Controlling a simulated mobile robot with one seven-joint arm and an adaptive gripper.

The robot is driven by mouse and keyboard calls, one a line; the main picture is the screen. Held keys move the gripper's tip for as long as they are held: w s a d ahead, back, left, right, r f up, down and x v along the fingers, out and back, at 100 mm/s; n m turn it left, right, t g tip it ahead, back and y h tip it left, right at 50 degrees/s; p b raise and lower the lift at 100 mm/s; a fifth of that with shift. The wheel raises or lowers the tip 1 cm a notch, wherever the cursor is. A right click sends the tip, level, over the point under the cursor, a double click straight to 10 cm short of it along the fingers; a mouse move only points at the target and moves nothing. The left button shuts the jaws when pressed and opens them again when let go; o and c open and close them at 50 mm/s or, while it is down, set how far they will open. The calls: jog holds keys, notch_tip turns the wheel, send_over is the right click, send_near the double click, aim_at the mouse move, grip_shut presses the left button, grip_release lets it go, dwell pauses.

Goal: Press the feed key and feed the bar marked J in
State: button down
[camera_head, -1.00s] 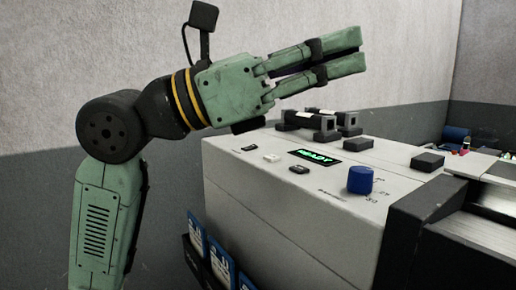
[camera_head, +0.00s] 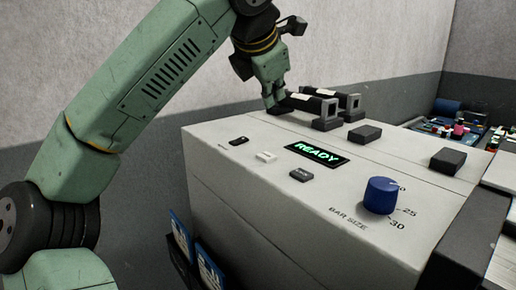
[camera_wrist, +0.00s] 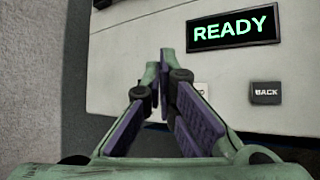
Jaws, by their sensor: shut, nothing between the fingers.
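My gripper (camera_head: 272,106) is shut and empty, pointing down over the back left of the machine's top in the head view. A white key (camera_head: 265,156) lies on the panel between two dark keys. In the wrist view the white key (camera_wrist: 202,87) is partly covered by a finger, so its word is not readable. Two dark bar-like parts (camera_head: 309,103) (camera_head: 341,99) sit in black holders at the back. I can read no J.
A green READY display (camera_head: 317,154) and a dark BACK key (camera_head: 301,175) are near the keys. A blue bar-size knob (camera_head: 380,195) stands at the right front. Black blocks (camera_head: 365,133) (camera_head: 447,160) rise from the top. A bin of coloured parts (camera_head: 455,128) is at the far right.

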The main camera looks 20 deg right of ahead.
jog(key=shift+f, duration=0.1)
dwell(0.3)
jog(key=b, duration=0.2)
send_over(270, 156)
notch_tip(270, 156, down, 8)
jog(key=shift+r, duration=0.25)
jog(key=shift+f, duration=0.55)
dwell(0.8)
jog(key=shift+f+b, duration=0.4)
jog(key=shift+b, duration=0.15)
